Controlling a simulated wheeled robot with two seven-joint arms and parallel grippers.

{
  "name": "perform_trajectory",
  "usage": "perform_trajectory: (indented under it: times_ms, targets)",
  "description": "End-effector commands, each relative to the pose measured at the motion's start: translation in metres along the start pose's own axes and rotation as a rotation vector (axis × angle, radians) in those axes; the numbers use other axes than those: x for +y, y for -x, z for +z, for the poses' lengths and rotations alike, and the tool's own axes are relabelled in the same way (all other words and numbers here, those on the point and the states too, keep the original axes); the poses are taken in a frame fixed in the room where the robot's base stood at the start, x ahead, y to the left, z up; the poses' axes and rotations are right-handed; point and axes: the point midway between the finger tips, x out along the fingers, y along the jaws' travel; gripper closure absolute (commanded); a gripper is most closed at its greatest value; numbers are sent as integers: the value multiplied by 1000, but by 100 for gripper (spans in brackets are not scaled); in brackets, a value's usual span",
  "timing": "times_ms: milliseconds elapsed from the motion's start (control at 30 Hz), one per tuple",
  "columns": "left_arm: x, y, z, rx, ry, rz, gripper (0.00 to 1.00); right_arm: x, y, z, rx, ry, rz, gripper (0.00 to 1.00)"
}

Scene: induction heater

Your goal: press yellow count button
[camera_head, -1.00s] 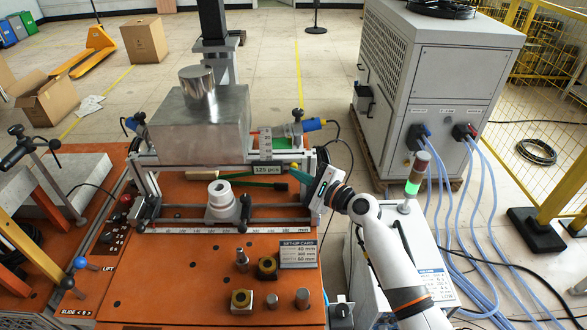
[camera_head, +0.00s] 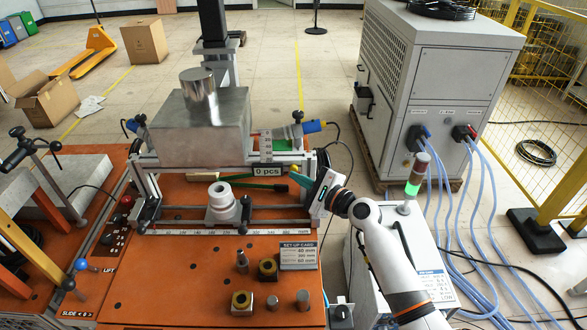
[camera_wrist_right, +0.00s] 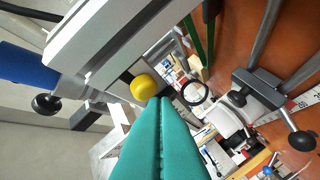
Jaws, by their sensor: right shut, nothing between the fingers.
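The yellow count button (camera_wrist_right: 144,87) is a round knob on the rail assembly in the right wrist view. The count display (camera_head: 270,170) on the frame reads "0 pcs". My left gripper is not in view.
A white ring-shaped part (camera_head: 221,203) sits by the rails over the orange table (camera_head: 190,280). A metal block (camera_head: 203,123) stands above the frame. A set-up card (camera_head: 299,256) and several small parts are at the front. A signal tower (camera_head: 418,175) stands right of my arm.

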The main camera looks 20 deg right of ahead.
Motion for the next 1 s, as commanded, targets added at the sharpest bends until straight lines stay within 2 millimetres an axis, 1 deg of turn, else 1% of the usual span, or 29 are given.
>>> perform_trajectory:
  times_ms: [67, 467, 700, 900, 1000]
  targets:
    - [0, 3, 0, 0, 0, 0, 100, -1, 3, -3, 0, -1, 0, 100]
    - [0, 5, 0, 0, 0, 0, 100, -4, 6, -5, 1, -1, -1, 100]
    - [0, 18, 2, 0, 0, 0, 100, -16, 22, -18, 1, -3, -3, 100]
    - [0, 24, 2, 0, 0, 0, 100, -25, 35, -26, 1, -2, -2, 100]
    - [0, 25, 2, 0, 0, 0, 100, -28, 38, -28, 1, -1, -1, 100]
